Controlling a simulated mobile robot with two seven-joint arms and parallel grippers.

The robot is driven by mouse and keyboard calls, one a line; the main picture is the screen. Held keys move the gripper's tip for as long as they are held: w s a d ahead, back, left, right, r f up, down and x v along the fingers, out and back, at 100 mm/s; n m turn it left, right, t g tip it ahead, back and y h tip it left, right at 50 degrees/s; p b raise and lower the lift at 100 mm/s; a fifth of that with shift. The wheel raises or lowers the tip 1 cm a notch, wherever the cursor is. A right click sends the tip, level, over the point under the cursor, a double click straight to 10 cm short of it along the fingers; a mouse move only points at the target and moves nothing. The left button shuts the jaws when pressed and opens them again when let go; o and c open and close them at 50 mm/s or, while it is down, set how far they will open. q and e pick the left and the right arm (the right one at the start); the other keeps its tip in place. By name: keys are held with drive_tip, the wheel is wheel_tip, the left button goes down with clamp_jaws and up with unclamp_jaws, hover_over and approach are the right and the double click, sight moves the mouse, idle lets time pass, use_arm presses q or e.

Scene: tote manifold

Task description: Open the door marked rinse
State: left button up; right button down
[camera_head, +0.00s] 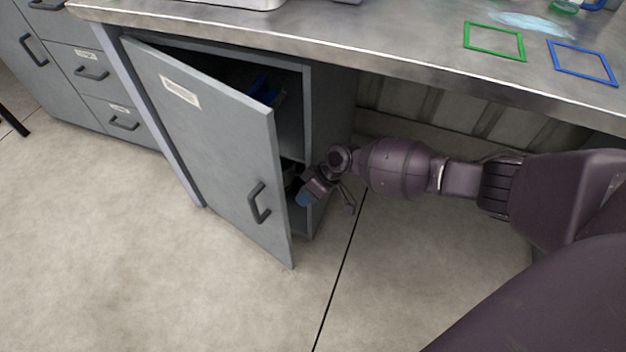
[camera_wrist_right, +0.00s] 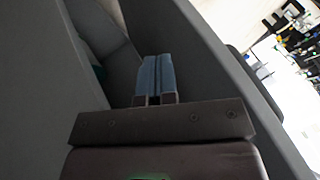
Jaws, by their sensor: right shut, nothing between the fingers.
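A grey cabinet door (camera_head: 222,150) under the bench stands partly open, hinged at its left side. It has a pale label (camera_head: 180,92), too small to read, and a dark handle (camera_head: 259,203) on its outer face. My right gripper (camera_head: 304,198) is at the opening, just behind the door's free edge and apart from the handle. In the right wrist view its blue fingertips (camera_wrist_right: 155,76) are together with nothing between them, and the inner side of the door (camera_wrist_right: 215,70) rises beside them. My left gripper is not in view.
The cabinet's side wall (camera_head: 328,130) stands right of the opening, with blue and green items (camera_head: 266,92) on the shelf inside. Grey drawers (camera_head: 90,75) stand at the far left. The floor in front is clear.

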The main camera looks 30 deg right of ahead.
drive_tip(key=shift+s+a+f+p, duration=0.15)
drive_tip(key=shift+s+a, duration=0.2)
drive_tip(key=shift+a, duration=0.65)
drive_tip(key=shift+s+a+r+p, duration=0.15)
drive_tip(key=shift+s+a, duration=0.2)
drive_tip(key=shift+a, duration=0.6)
drive_tip(key=shift+f, duration=0.1)
